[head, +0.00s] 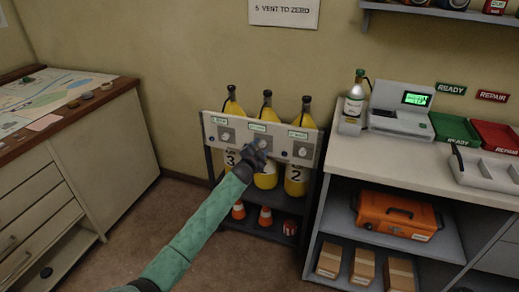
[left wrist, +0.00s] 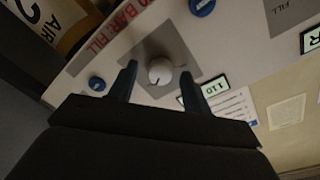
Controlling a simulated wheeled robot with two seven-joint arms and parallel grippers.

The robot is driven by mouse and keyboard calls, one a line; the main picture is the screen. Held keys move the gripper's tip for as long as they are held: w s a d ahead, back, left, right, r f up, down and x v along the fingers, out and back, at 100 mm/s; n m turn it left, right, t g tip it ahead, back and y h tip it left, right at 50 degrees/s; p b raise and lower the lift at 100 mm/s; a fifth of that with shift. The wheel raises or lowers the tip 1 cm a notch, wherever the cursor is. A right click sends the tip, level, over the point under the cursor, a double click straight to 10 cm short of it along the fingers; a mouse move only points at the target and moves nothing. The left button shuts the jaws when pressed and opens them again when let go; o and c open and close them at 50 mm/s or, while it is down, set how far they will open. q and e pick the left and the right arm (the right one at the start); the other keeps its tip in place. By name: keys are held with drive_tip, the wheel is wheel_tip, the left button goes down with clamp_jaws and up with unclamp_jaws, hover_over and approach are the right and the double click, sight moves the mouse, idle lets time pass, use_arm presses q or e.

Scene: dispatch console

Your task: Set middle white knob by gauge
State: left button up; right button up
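A white panel (head: 212,120) with three stations is fixed in front of yellow cylinders. My left gripper (head: 258,147) is at the middle station and hides much of it in the head view. In the left wrist view, the white knob (left wrist: 160,72) on a grey plate lies between the two fingers of my left gripper (left wrist: 158,78). The fingers are apart, with a gap on each side of the knob; I cannot tell how deep they reach around it. A small lit display (left wrist: 213,88) beside the knob seems to read 110, upside down. My right gripper is not in view.
The left white knob (head: 226,137) and right white knob (head: 302,152) flank the middle station. A counter (head: 350,153) stands to the right, a map table (head: 118,91) to the left.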

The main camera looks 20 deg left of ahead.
use_arm(q)
drive_tip(key=s+b, duration=0.1)
drive_tip(key=s, duration=0.6)
drive_tip(key=shift+s+a+r, duration=0.15)
drive_tip(key=shift+s+a, duration=0.1)
drive_tip(key=shift+s, duration=0.15)
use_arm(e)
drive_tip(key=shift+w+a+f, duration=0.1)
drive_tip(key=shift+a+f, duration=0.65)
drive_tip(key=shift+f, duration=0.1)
